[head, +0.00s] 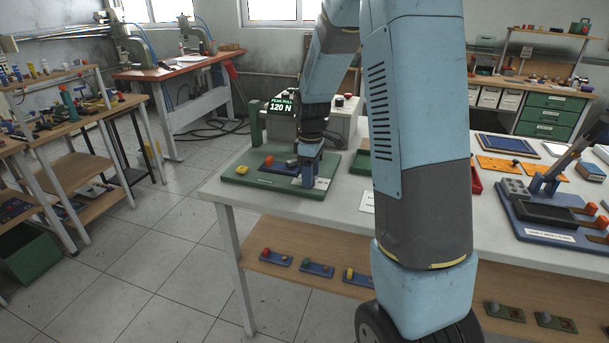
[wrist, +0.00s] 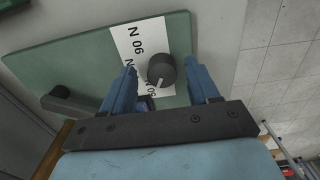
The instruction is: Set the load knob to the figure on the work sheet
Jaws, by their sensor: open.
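The load knob (wrist: 161,70) is dark and round with a white pointer line toward the bottom of the wrist picture. It sits on a white printed scale (wrist: 128,45) whose figures appear upside down; one seems to read 90 N, and others are partly covered. My gripper (wrist: 160,66) is open, with one blue finger on each side of the knob and visible gaps. In the head view my gripper (head: 309,178) is low over the green plate (head: 240,180) and hides the knob. A white paper (head: 367,202), perhaps the work sheet, is partly behind my arm and unreadable.
A blue lever fixture (head: 550,215) and a red tray (head: 476,182) stand right of my arm.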

